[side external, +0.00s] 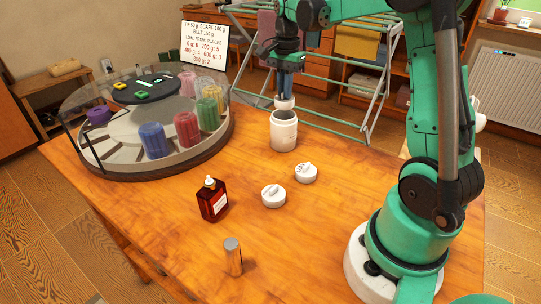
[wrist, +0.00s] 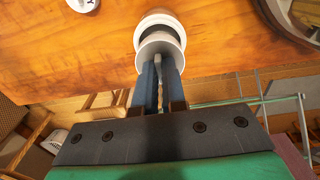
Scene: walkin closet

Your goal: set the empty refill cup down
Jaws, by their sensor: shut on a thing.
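My gripper (side external: 284,88) is shut on a small white refill cup (side external: 284,102). The cup is just above a white jar (side external: 283,134) that stands open on the wooden table (side external: 335,220). In the wrist view the fingers (wrist: 158,84) grip the cup (wrist: 160,44) by its near side. The jar (wrist: 158,17) shows behind the cup with a dark opening. Whether the cup touches the jar's rim cannot be told.
A round clear-walled carousel (side external: 150,172) with coloured pots fills the left. Table right of the jar is clear.

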